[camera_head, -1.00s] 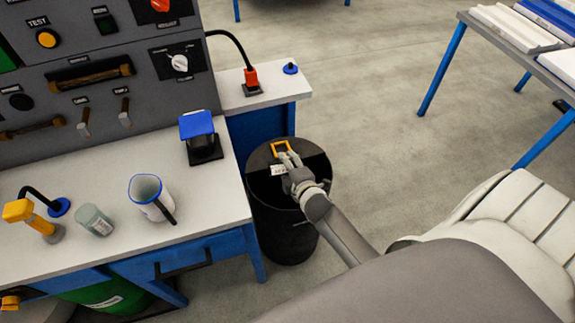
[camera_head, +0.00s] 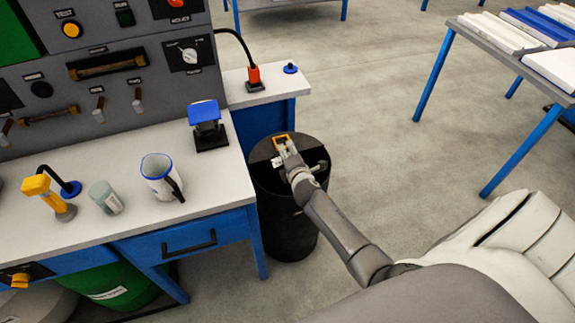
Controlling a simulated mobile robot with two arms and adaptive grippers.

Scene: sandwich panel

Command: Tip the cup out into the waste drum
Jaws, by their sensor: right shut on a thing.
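The black waste drum (camera_head: 285,228) stands on the floor right of the workbench. Its top is partly dark and partly grey, and my arm covers some of it. My right gripper (camera_head: 284,147) is at the drum's top, shut on the orange handle (camera_head: 282,137) there. A small pale green-grey cup (camera_head: 106,198) stands on the bench, apart from the gripper. A white jug with a blue rim (camera_head: 160,176) and dark handle stands right of it. I cannot see what either vessel holds. My left gripper is not in view.
The workbench (camera_head: 205,178) also carries a yellow-headed fixture (camera_head: 49,194) and a blue-topped device (camera_head: 206,124). A grey control panel (camera_head: 110,72) rises behind. A green container (camera_head: 118,284) sits below. Open floor (camera_head: 375,160) lies right of the drum, before a blue-legged table (camera_head: 490,50).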

